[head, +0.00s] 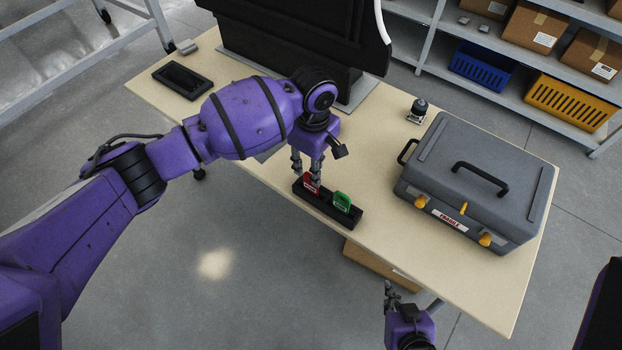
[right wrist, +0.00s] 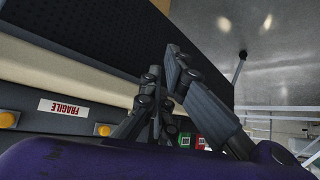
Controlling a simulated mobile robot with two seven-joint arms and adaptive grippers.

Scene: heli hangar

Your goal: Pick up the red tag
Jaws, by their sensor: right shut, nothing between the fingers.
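The red tag (head: 311,187) stands upright in the left part of a black holder (head: 326,211) on the table, beside a green tag (head: 342,202). My left gripper (head: 306,177) is directly above the red tag, pointing down. Its two fingers look apart, with the right fingertip overlapping the tag's top; I cannot tell whether they touch it. My right gripper (head: 389,288) is low in front of the table edge, shut and empty. In the right wrist view, the red tag (right wrist: 201,143) and green tag (right wrist: 185,139) show small behind my right fingers (right wrist: 163,62).
A grey case (head: 475,180) with a FRAGILE label stands on the table's right side. A small dark-topped object (head: 418,110) sits behind it. A black tray (head: 183,78) lies at the far left. Shelves with bins stand behind.

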